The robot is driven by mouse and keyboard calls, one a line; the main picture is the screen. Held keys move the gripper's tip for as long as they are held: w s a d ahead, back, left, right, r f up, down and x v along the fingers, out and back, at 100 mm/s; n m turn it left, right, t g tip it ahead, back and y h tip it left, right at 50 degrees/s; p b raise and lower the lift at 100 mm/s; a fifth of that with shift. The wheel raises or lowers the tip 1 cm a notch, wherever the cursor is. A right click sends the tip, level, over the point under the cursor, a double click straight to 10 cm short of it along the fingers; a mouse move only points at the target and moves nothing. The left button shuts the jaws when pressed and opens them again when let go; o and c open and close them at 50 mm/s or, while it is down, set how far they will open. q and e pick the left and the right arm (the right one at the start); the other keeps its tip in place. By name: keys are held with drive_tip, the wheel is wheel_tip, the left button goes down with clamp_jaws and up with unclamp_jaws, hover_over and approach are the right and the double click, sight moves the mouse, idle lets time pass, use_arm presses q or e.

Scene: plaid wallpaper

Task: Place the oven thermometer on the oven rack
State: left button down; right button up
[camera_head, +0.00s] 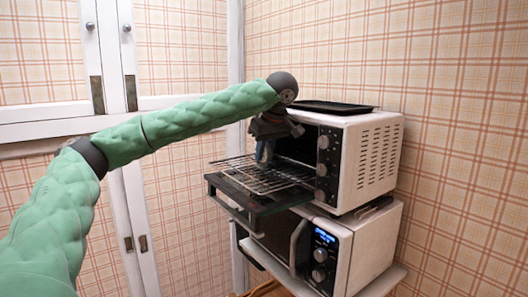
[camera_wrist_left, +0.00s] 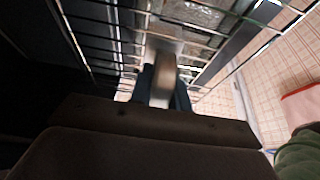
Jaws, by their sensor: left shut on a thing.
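My left gripper (camera_head: 263,152) points down over the oven rack (camera_head: 268,184) at the open front of the white toaster oven (camera_head: 368,155). In the left wrist view, the gripper (camera_wrist_left: 164,88) is shut on a pale, metallic-looking thing (camera_wrist_left: 163,72), apparently the oven thermometer. It is seen edge-on, so its face is hidden, and the head view does not show it clearly. The rack's wires (camera_wrist_left: 105,40) lie close beyond the fingertips in the wrist view; I cannot tell whether the thermometer touches them. My right gripper is not in view.
The oven's lowered door (camera_head: 250,207) lies under the pulled-out rack. A black tray (camera_head: 335,107) lies on the oven's top, close to my left wrist. The oven stands on a white microwave (camera_head: 360,245). A plaid wall is close behind and to the right.

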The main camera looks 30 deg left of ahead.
use_arm(q)
drive_tip(key=shift+f, duration=0.2)
drive_tip(key=c, duration=1.3)
unclamp_jaws()
drive_tip(key=shift+r, duration=0.2)
